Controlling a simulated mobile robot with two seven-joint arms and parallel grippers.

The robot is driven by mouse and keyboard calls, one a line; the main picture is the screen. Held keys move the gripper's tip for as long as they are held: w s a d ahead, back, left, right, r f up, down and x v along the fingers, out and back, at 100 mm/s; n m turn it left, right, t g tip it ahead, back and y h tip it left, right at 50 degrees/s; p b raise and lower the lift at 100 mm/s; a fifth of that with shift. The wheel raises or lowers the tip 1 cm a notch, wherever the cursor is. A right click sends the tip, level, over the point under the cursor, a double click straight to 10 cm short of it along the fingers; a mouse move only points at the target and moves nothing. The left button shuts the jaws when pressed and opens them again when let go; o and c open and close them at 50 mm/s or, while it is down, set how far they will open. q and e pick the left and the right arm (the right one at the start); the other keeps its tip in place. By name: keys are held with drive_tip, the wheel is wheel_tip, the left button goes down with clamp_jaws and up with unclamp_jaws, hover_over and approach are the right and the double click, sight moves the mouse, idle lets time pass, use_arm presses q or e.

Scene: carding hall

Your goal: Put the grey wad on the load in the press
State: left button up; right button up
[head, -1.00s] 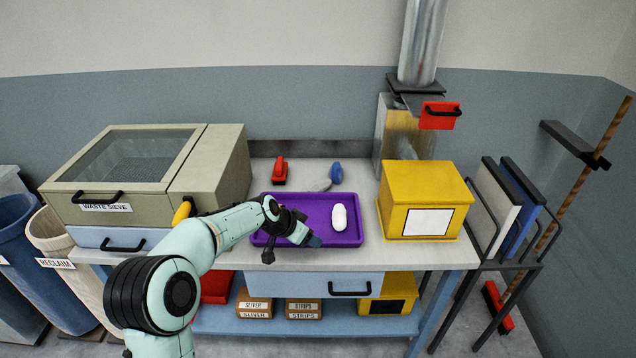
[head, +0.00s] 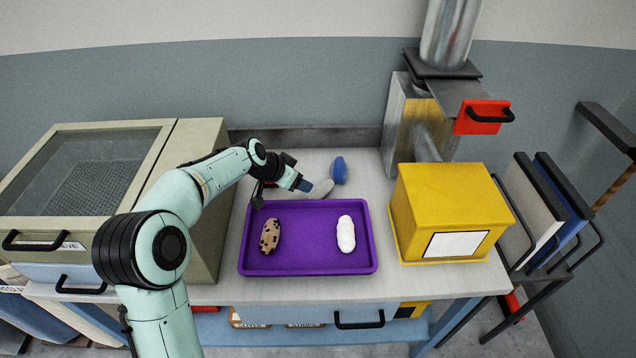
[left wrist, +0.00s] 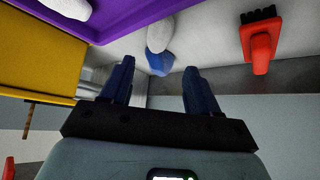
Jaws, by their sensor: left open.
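The grey wad (head: 321,189) lies on the worktop just behind the purple tray, partly hidden by my left gripper in the head view. It also shows in the left wrist view (left wrist: 160,32), ahead of the fingers and touching or overlapping a blue wad (left wrist: 161,63). My left gripper (head: 303,186) is open and empty, close to the grey wad's left side; its two fingers are apart in the left wrist view (left wrist: 158,80). A metal housing (head: 397,105) with a red handled plate stands at the back right; I cannot tell whether it is the press. My right gripper is not in view.
The purple tray (head: 305,270) holds a brown spotted wad (head: 270,236) and a white wad (head: 346,233). A yellow box (head: 455,200) stands right of it. A cream sieve cabinet (head: 200,180) stands left. A red brush (left wrist: 262,45) lies near the back wall.

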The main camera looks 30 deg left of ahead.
sight(317, 188)
use_arm(q)
drive_tip(key=p+x, duration=0.1)
drive_tip(key=x, duration=0.6)
drive_tip(key=shift+w+d+f, duration=0.15)
drive_tip(key=shift+w+f, duration=0.05)
drive_tip(key=shift+w+d+f+p, duration=0.1)
drive_tip(key=shift+w+f+p, duration=0.25)
drive_tip(key=shift+f+p, duration=0.1)
drive_tip(key=p+x, duration=0.1)
drive_tip(key=x, duration=0.2)
drive_tip(key=shift+w+f, duration=0.1)
drive_tip(key=shift+w, duration=0.25)
drive_tip(key=shift+w+f, duration=0.2)
drive_tip(key=shift+f, duration=0.15)
drive_tip(key=shift+s, duration=0.2)
drive_tip(key=shift+c, duration=0.6)
drive_tip(key=c, duration=0.6)
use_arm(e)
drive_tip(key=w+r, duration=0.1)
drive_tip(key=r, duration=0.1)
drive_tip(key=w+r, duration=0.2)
use_arm(q)
drive_tip(key=shift+r, duration=0.15)
